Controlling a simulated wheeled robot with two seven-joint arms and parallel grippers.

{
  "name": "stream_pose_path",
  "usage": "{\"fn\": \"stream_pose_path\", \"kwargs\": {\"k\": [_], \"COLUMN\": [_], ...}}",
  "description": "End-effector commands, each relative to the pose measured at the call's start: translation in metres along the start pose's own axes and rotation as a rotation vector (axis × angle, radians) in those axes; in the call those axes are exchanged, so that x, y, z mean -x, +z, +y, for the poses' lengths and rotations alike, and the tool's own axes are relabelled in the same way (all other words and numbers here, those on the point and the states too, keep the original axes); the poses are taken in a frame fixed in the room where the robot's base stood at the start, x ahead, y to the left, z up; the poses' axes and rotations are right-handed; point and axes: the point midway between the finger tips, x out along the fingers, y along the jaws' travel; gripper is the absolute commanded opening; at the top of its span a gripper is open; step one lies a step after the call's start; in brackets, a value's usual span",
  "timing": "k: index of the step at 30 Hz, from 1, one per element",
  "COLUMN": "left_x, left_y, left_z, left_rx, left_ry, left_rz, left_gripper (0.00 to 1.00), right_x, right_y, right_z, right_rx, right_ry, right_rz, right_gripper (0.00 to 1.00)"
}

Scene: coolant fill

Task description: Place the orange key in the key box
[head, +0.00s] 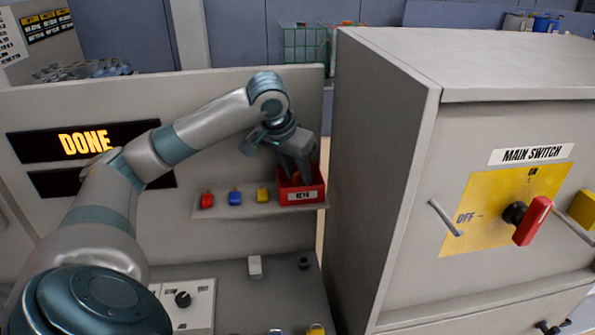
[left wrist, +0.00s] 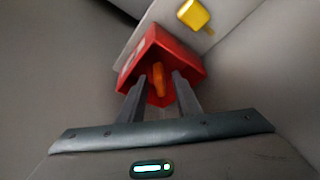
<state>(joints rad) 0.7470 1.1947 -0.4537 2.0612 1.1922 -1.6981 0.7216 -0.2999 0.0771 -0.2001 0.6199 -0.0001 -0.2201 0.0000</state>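The key box (head: 299,196) is a small red open box labelled "KEYS" at the right end of a narrow shelf. My left gripper (head: 300,178) reaches down into its top from above. In the left wrist view the red box (left wrist: 190,58) surrounds the fingertips. The orange key (left wrist: 158,82) shows inside the box opening, between the two fingers. The fingers (left wrist: 159,85) stand apart with a gap on each side of the key, so the gripper looks open. The key is hidden in the head view. My right gripper is not seen.
Red (head: 207,200), blue (head: 235,198) and yellow (head: 262,194) keys stand in a row on the shelf (head: 230,212) left of the box. A large grey cabinet (head: 385,150) with a red main switch (head: 532,220) stands close on the right. A lit "DONE" sign (head: 85,142) is at left.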

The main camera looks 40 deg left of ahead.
Motion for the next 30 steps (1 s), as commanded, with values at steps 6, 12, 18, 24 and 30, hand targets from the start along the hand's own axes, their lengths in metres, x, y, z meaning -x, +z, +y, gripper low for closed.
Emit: {"fn": "stream_pose_path", "kwargs": {"k": [6,12,18,24,30], "left_x": [0.001,0.008,0.029,0.059,0.089], "left_y": [0.000,-0.002,-0.001,-0.002,-0.002], "left_z": [0.000,0.000,0.000,0.000,0.001], "left_rx": [0.000,0.000,0.000,-0.001,0.000], "left_ry": [0.000,0.001,0.001,0.001,0.002], "left_rz": [0.001,0.004,0.005,0.005,0.005], "left_gripper": [0.30,0.30,0.30,0.30,0.30], "right_x": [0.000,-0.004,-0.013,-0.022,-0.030], "right_y": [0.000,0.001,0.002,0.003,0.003], "right_z": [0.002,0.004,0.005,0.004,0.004], "right_rx": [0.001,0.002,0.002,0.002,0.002], "right_ry": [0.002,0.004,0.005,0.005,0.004], "right_rz": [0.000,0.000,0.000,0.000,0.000], "right_gripper": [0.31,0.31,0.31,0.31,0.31]}}
